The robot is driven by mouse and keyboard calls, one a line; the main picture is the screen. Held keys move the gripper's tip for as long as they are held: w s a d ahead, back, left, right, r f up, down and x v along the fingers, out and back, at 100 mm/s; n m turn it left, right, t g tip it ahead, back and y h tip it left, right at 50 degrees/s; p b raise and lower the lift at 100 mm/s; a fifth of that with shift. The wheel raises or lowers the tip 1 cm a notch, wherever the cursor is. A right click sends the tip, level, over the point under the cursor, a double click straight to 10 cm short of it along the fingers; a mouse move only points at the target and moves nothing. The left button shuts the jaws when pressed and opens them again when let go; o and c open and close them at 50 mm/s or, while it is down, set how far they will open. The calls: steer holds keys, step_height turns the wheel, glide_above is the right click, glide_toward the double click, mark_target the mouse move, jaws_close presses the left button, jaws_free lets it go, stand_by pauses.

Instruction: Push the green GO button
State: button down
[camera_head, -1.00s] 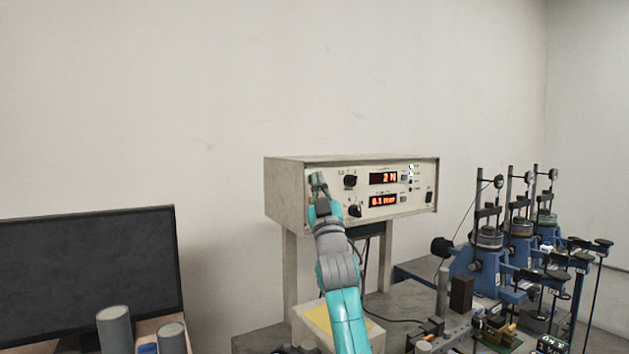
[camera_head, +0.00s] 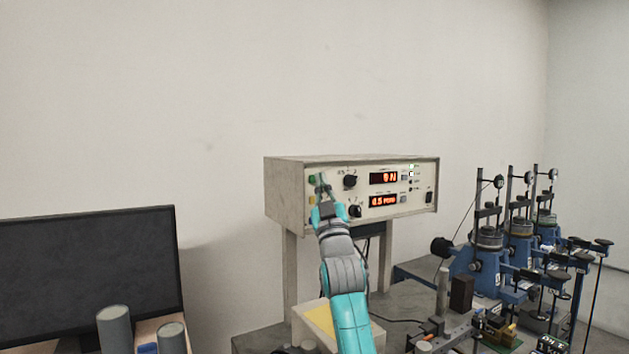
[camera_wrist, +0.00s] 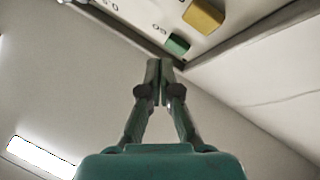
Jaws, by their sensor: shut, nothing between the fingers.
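The green GO button (camera_head: 312,180) sits at the upper left of the front panel of a cream control box (camera_head: 350,172). It also shows in the wrist view (camera_wrist: 178,44), just beyond my fingertips and to their right. My gripper (camera_head: 322,179) is shut and empty, with its fingertips just right of the button in the head view. In the wrist view the gripper (camera_wrist: 159,66) points up toward the panel edge. I see a small gap between the tips and the button there; its depth is hard to judge.
A yellow button (camera_wrist: 203,16) is beside the green one. Black knobs (camera_head: 350,181) and red displays (camera_head: 383,178) are right of my gripper. A monitor (camera_head: 85,275) stands at left; blue test devices (camera_head: 490,265) stand at right.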

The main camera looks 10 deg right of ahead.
steer(key=s, duration=0.1)
steer(key=s+d, duration=0.1)
steer(key=s, duration=0.2)
steer(key=shift+s+d, duration=0.3)
steer(key=shift+s, duration=0.1)
stand_by(0.7)
